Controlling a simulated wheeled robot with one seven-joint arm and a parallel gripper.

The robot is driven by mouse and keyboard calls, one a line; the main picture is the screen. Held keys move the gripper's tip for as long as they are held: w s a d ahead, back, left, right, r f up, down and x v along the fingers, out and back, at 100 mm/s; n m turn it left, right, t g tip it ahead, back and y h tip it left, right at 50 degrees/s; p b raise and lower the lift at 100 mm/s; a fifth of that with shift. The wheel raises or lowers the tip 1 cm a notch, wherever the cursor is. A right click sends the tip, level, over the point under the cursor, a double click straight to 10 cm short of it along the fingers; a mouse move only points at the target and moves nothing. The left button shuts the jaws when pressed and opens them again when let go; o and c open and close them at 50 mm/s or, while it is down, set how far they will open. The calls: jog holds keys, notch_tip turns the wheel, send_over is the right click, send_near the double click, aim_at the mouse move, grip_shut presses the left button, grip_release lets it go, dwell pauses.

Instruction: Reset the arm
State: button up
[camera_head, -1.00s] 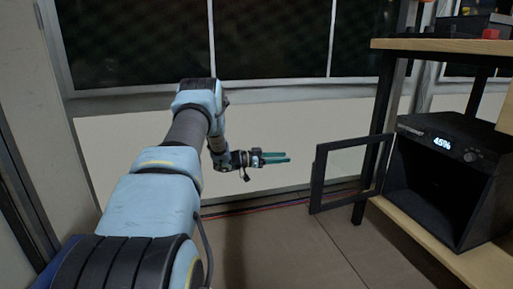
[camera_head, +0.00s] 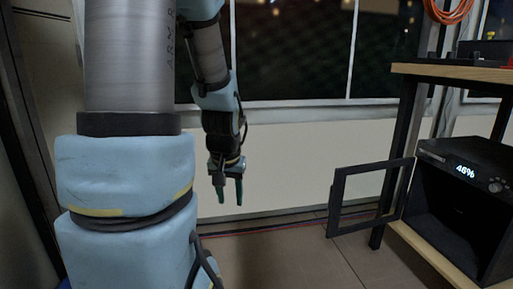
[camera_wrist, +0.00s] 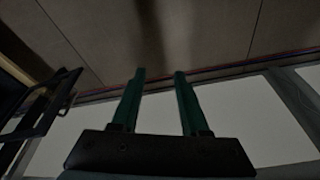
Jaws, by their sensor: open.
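My gripper (camera_head: 229,192) hangs with its two green fingers pointing down in the head view, in front of the pale wall below the window. The fingers are apart and nothing is between them. In the wrist view my gripper (camera_wrist: 159,80) shows the same open fingers above the bare floor. My blue and grey arm is raised and bent, filling the left of the head view.
At right, a black box-shaped device (camera_head: 464,205) with a lit "46%" display stands on a wooden shelf. Its frame-like door (camera_head: 338,205) is swung open towards my arm. A shelf top (camera_head: 455,72) is above it. The floor (camera_head: 300,262) between is clear.

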jog(key=s+r+g+p, duration=0.1)
jog(key=s+r+g, duration=0.1)
jog(key=s, duration=0.5)
notch_tip(320, 180, up, 36)
jog(key=p, duration=3.7)
jog(key=shift+w+n, duration=0.3)
jog(key=shift+o, duration=0.3)
